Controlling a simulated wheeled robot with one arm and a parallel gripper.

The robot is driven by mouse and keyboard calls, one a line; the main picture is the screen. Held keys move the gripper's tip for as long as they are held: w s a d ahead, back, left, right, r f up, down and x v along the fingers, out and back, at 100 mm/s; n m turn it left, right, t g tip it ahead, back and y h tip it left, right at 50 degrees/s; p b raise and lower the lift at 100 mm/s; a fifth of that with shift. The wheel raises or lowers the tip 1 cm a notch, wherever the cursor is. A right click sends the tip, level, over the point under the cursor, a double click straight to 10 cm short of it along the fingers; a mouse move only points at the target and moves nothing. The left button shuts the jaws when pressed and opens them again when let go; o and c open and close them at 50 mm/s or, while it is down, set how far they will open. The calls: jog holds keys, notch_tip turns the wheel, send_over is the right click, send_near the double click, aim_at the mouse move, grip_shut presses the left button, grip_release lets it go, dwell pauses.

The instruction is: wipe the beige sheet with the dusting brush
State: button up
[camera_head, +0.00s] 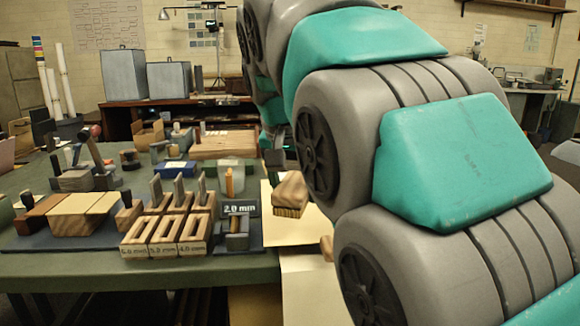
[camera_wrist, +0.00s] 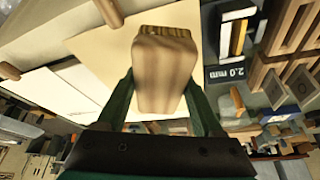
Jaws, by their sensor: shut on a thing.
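The dusting brush (camera_head: 290,192) has a wooden block body, with short bristles at its lower end in the head view. It also shows large in the wrist view (camera_wrist: 163,70). My gripper (camera_wrist: 161,92) is shut on the brush body, one dark green finger on each side. The beige sheet (camera_head: 283,228) lies on the table under and around the brush, and behind it in the wrist view (camera_wrist: 97,45). My arm hides the sheet's right part in the head view. I cannot tell whether the bristles touch the sheet.
Left of the sheet stand slotted wooden blocks (camera_head: 165,235), a dark "2.0 mm" label (camera_head: 238,209) and a small grey-and-wood holder (camera_head: 237,234). A translucent cup (camera_head: 230,175) stands behind. Pale boards (camera_head: 305,290) lie in front. A wooden piece (camera_head: 327,247) sits near my arm.

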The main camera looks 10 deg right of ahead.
jog(key=shift+r+p, duration=0.5)
jog(key=shift+r, duration=0.8)
